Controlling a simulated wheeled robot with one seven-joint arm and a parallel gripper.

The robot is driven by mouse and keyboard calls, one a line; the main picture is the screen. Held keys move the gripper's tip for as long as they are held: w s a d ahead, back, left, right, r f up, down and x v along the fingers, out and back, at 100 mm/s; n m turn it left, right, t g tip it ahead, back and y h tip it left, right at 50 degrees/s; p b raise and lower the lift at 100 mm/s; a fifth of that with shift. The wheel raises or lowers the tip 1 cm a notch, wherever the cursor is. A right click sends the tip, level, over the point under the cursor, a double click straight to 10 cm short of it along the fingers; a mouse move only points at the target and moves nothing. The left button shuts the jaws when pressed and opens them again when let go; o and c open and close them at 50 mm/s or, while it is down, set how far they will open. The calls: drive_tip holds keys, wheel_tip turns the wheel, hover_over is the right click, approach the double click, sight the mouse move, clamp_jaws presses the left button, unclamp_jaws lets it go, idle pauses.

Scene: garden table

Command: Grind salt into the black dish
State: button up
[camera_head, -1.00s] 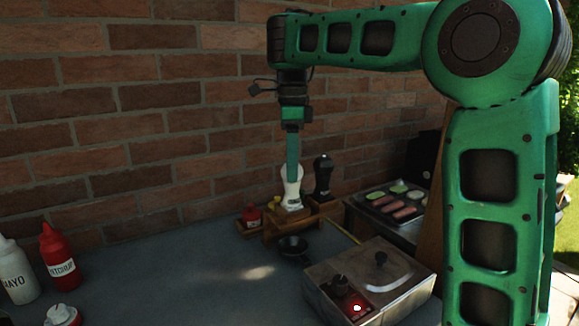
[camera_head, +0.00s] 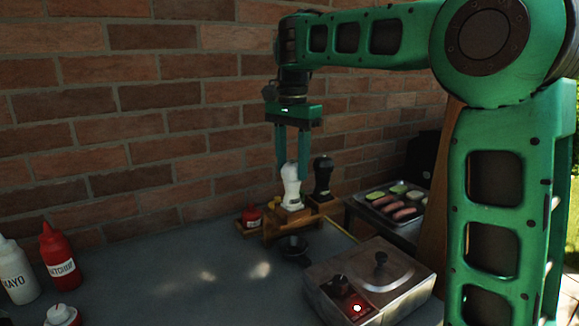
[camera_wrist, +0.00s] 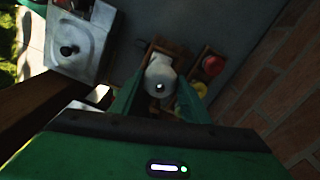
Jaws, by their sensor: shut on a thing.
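A white grinder (camera_head: 291,186) with a dark label stands upright on a small wooden rack, against the brick wall side. A black grinder (camera_head: 322,176) stands just right of it. My gripper (camera_head: 292,164) comes straight down from above and is shut on the white grinder's upper part, one finger on each side. In the wrist view the white grinder's round top (camera_wrist: 160,84) sits between my fingers. The small black dish (camera_head: 292,247) is on the table in front of the rack, below the white grinder; the wrist view does not clearly show it.
A metal box with a knob and red light (camera_head: 370,282) stands right of the dish. A ketchup bottle (camera_head: 58,256) and a mayo bottle (camera_head: 16,271) are at the left. A food tray (camera_head: 393,203) lies behind right. The table's middle is clear.

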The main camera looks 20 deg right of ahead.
drive_tip(key=n, duration=0.3)
drive_tip(key=m, duration=0.6)
drive_tip(key=shift+m, duration=0.3)
drive_tip(key=o, duration=1)
